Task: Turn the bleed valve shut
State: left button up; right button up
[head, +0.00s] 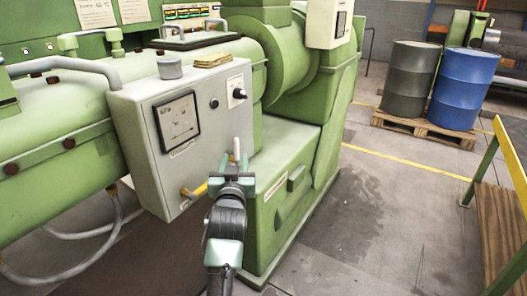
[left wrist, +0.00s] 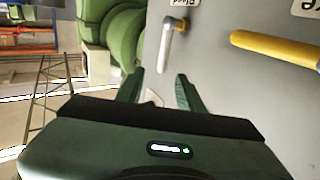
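The bleed valve shows in the left wrist view as a pale grey lever (left wrist: 167,42) under a partly cut-off "Bleed" label (left wrist: 182,2). Its pivot is at the top and its free end points down the picture. In the head view its pale handle (head: 236,147) stands just above my left gripper (head: 232,172), at the right side of the grey box. In the left wrist view my left gripper (left wrist: 160,76) is open, its two dark green fingers apart. The lever's end lies near the gap between the fingertips; I cannot tell whether they touch. My right gripper is not in view.
A yellow lever (head: 194,191) sits left of my gripper on the grey box (head: 217,107); it is also in the left wrist view (left wrist: 272,47). The green machine base (head: 283,190) stands close on the right. Floor beyond is open, with drums (head: 466,88) and a railing (head: 480,165).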

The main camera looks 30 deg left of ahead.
aim_at(236, 145)
pick_arm(q)
jog(key=p+x, duration=0.1)
jog(key=x, duration=0.7)
jog(key=shift+s+a, duration=0.15)
jog(key=shift+c, duration=0.4)
grip_shut()
dwell(0.8)
